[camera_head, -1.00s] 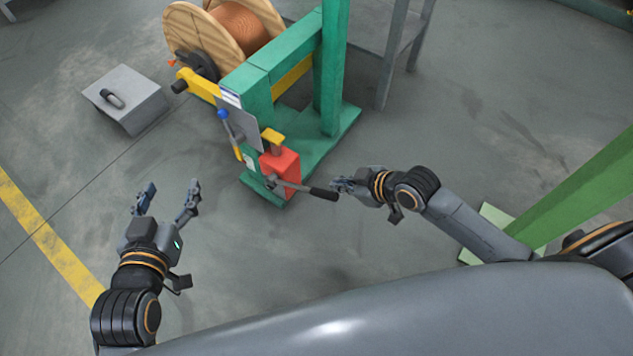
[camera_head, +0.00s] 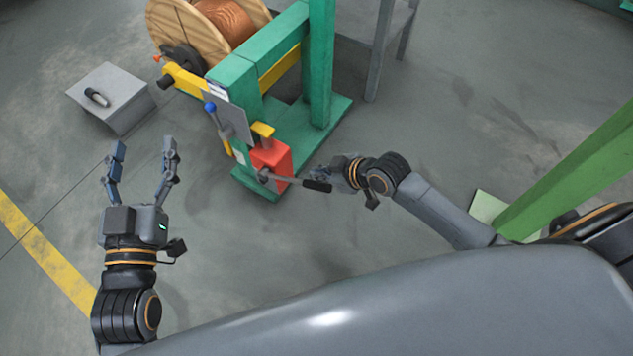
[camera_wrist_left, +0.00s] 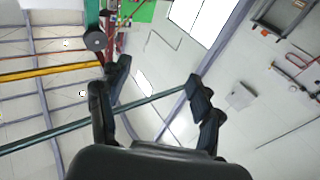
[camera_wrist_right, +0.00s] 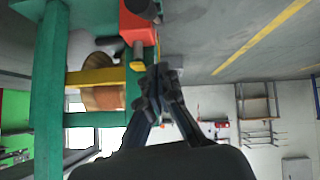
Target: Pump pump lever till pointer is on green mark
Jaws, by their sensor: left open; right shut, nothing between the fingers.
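The red pump (camera_head: 270,158) sits low on the front of the green machine frame. Its pump lever (camera_head: 317,186) is a grey rod with a black grip, sticking out to the right and slightly down in the head view. My right gripper (camera_head: 322,173) is shut and empty, close beside the black grip on its far side; I cannot tell whether they touch. The pump also shows at the top of the right wrist view (camera_wrist_right: 136,28), with my right gripper (camera_wrist_right: 160,78) below it. My left gripper (camera_head: 143,148) is open and empty, left of the machine. I cannot make out the pointer or green mark.
A blue-knobbed lever (camera_head: 217,118) stands by a grey panel (camera_head: 232,112) above the pump. A wooden cable reel (camera_head: 180,25) is behind. A grey box (camera_head: 112,98) stands at the left. A green post (camera_head: 575,170) rises at the right. The floor before the pump is clear.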

